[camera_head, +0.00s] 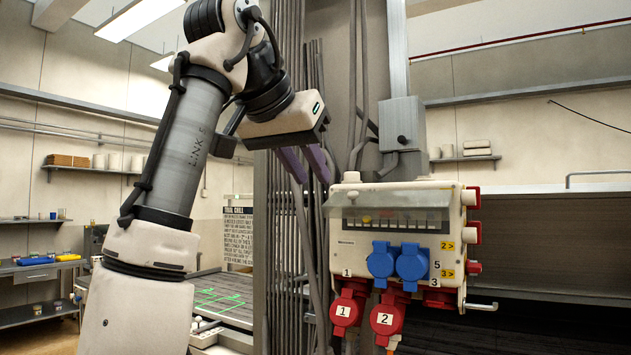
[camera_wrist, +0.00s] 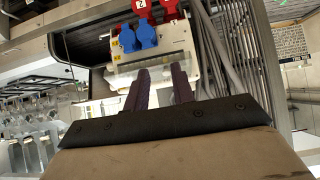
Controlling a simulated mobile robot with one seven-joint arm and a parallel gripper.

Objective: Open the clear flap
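The clear flap (camera_head: 390,197) is a see-through strip across the upper front of a cream power box (camera_head: 345,255). A row of breakers with a yellow part shows at and below it. In the wrist view my gripper (camera_wrist: 160,72) points at the box (camera_wrist: 185,45), which appears upside down. The fingers hide part of the flap area there, and I see no clear contact.
Blue sockets (camera_head: 382,262) and red sockets (camera_head: 347,308) stick out below the flap, with more red ones on the box's right side. Vertical pipes and cables (camera_head: 285,230) run left of the box. A grey junction box (camera_head: 402,123) is above it.

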